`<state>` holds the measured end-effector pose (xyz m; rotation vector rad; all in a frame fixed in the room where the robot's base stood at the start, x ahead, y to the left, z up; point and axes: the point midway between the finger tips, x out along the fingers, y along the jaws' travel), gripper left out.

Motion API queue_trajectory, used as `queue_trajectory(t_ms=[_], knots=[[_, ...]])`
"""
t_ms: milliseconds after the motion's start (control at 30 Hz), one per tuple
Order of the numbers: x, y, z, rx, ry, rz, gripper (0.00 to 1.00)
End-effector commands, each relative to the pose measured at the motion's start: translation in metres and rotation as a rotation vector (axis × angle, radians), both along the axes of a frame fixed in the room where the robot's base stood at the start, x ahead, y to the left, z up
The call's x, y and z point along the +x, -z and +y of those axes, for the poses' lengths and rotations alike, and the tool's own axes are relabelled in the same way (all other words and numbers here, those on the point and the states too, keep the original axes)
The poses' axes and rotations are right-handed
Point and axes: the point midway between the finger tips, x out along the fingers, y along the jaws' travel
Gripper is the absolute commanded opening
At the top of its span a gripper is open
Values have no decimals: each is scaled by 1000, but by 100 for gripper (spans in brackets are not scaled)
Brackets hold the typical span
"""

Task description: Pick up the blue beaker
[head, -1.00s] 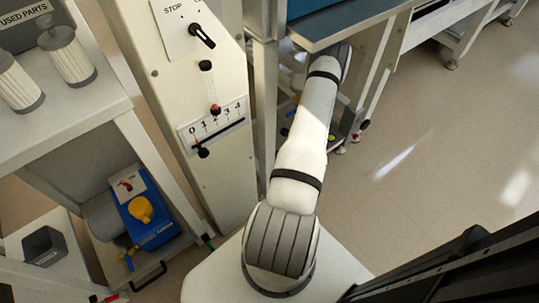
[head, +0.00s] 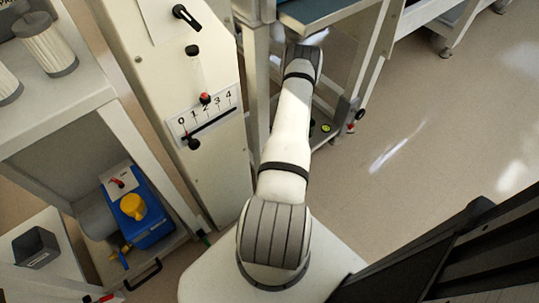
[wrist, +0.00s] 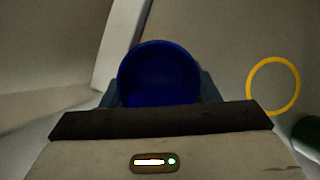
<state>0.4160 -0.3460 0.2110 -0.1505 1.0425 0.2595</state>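The blue beaker (wrist: 160,75) shows in the wrist view as a round, deep blue opening seen from above. It lies between the two fingers of my gripper (wrist: 160,92), one finger at each side of its rim. The rim hides the inner faces and tips of the fingers, and the gripper body covers its near edge. I cannot tell whether the fingers press on it or leave a small gap. In the head view the beaker and my gripper are hidden behind my arm and the bench.
A yellow ring (wrist: 273,86) is to the right of the beaker, with a dark green object (wrist: 308,132) near it. A control panel (head: 165,80) stands left of my arm in the head view. A blue pump (head: 145,218) sits in the left cabinet. The floor (head: 430,150) on the right is clear.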

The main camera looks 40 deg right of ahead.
Motion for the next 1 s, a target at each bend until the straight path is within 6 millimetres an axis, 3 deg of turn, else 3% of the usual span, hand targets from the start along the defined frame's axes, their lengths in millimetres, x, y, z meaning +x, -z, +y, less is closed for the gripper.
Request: queue_trajectory(t_ms=[267,633,900,1000], knots=[[0,0,0,0,1,0,32],[0,-7,-1,-1,2,0,32],[0,-41,-2,-1,3,0,32],[-22,-37,-7,3,8,2,32]])
